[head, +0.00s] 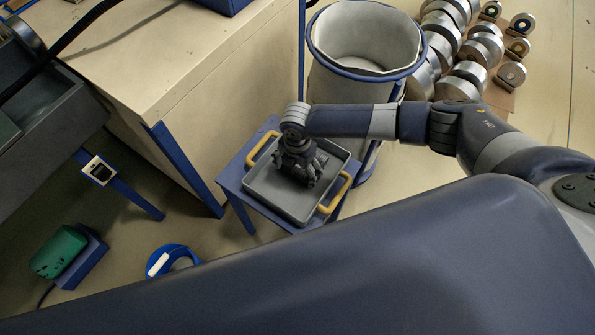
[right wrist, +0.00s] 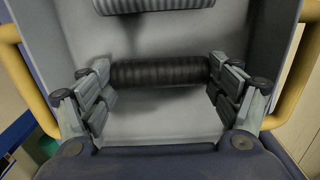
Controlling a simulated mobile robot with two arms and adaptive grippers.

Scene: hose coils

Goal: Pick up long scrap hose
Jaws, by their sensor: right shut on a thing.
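A dark ribbed scrap hose (right wrist: 160,73) lies crosswise between the fingers of my right gripper (right wrist: 160,78) in the right wrist view. The gripper is shut on it, one finger at each end. In the head view my right gripper (head: 298,172) points down into the grey tray (head: 262,192) and hides the hose. Another ribbed hose piece (right wrist: 155,5) lies in the tray beyond, cut by the top edge of the wrist view. I cannot tell whether the held hose touches the tray floor. My left gripper is not in view.
The tray has yellow handles (head: 262,148) and stands on a blue stand (head: 232,176). A lined round bin (head: 365,40) stands behind it, metal rollers (head: 445,40) at the back right. A wooden cabinet (head: 170,50) is close on the left. A blue roll (head: 172,258) lies on the floor.

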